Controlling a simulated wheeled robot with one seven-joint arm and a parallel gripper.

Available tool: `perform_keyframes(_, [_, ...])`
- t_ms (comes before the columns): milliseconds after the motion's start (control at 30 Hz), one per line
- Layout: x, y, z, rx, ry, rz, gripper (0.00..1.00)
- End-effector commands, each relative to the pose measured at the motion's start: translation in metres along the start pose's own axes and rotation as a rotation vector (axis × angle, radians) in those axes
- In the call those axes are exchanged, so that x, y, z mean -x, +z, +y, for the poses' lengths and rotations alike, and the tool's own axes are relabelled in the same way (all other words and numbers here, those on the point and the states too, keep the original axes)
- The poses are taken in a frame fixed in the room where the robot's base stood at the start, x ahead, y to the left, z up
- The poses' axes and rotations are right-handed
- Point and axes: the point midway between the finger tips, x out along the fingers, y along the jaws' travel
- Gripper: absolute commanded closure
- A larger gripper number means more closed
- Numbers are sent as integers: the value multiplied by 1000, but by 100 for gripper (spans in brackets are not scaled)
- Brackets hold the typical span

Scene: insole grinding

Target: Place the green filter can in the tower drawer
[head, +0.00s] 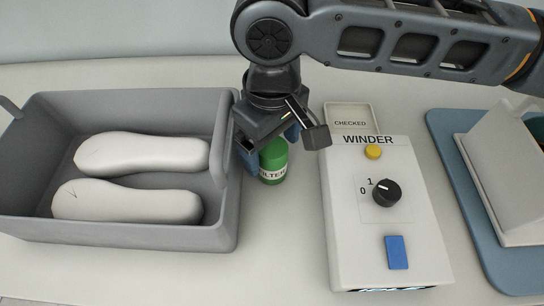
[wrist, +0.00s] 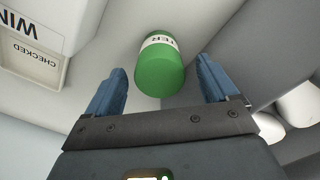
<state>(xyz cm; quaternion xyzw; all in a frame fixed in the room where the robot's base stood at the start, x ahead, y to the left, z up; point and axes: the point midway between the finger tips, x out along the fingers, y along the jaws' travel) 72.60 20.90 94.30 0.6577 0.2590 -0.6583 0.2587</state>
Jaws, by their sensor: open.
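The green filter can (head: 273,162) has a white label reading FILTER and stands on the table between the grey bin and the winder box. My gripper (head: 270,150) is over it, with blue fingers on either side of the can and part of the can hidden by them. In the wrist view the can (wrist: 160,62) lies between and just beyond the two open blue fingertips (wrist: 160,75), with gaps on both sides. I cannot make out the tower drawer for certain in either view.
The grey bin (head: 120,242) with two white insole shapes (head: 140,152) stands close left of the can. The winder box (head: 380,250) with a knob and buttons is close right, a CHECKED tray (head: 350,112) behind it. A blue mat (head: 446,135) bearing a white housing (head: 500,165) lies far right.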

Motion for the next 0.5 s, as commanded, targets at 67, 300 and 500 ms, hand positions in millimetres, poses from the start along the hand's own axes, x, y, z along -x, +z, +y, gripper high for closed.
perform_keyframes(67, [-14,0,1,-1,1,-1,13])
perform_keyframes(300, [-34,0,0,0,1,0,13])
perform_keyframes(500, [-34,0,0,0,1,1,13])
